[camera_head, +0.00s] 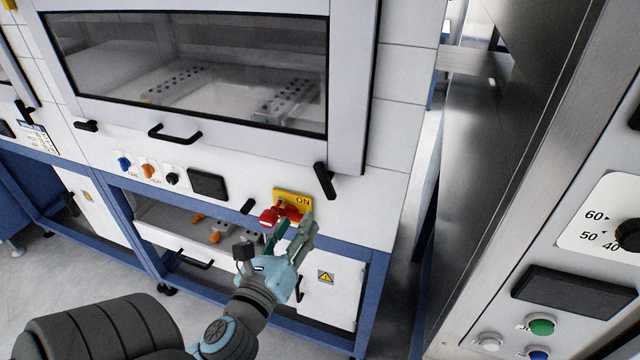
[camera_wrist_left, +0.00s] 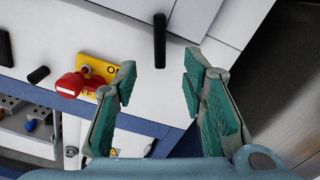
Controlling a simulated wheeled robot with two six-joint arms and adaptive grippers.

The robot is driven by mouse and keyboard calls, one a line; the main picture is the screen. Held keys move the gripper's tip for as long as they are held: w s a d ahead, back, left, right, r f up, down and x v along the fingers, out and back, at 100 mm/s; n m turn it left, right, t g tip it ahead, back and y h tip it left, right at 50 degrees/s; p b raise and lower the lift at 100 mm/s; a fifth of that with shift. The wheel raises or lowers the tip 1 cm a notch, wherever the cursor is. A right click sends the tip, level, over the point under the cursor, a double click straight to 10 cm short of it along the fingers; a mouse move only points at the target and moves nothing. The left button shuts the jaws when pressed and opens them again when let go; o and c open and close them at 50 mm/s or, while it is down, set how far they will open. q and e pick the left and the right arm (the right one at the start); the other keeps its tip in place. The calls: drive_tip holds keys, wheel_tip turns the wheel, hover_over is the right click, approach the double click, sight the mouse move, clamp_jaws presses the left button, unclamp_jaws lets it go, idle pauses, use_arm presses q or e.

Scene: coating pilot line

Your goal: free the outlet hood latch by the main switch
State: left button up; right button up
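The outlet hood (camera_head: 340,90) has a window and looks closed. Its black latch (camera_head: 324,181) hangs at the lower right corner, slightly tilted from upright; it also shows in the left wrist view (camera_wrist_left: 160,40), beyond the fingers. The main switch, a red handle (camera_head: 268,217) on a yellow plate (camera_head: 282,194) marked ON, is just left of and below the latch; its red handle also shows in the left wrist view (camera_wrist_left: 68,86). My left gripper (camera_head: 292,226) is open and empty, in front of the switch and below the latch. It partly covers the switch. My right gripper is out of view.
A black bar handle (camera_head: 175,133) and another black latch (camera_head: 86,126) are on the hood's lower frame. Several knobs and a dark display (camera_head: 207,184) line the panel. A short black peg (camera_head: 248,206) is left of the switch. A steel cabinet (camera_head: 520,130) stands at the right.

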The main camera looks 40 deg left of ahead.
sight(322, 181)
use_arm(q)
drive_tip(key=b+x, duration=0.2)
drive_tip(key=x, duration=1.2)
drive_tip(key=shift+f, duration=0.15)
drive_tip(key=shift+c, duration=0.5)
clamp_jaws()
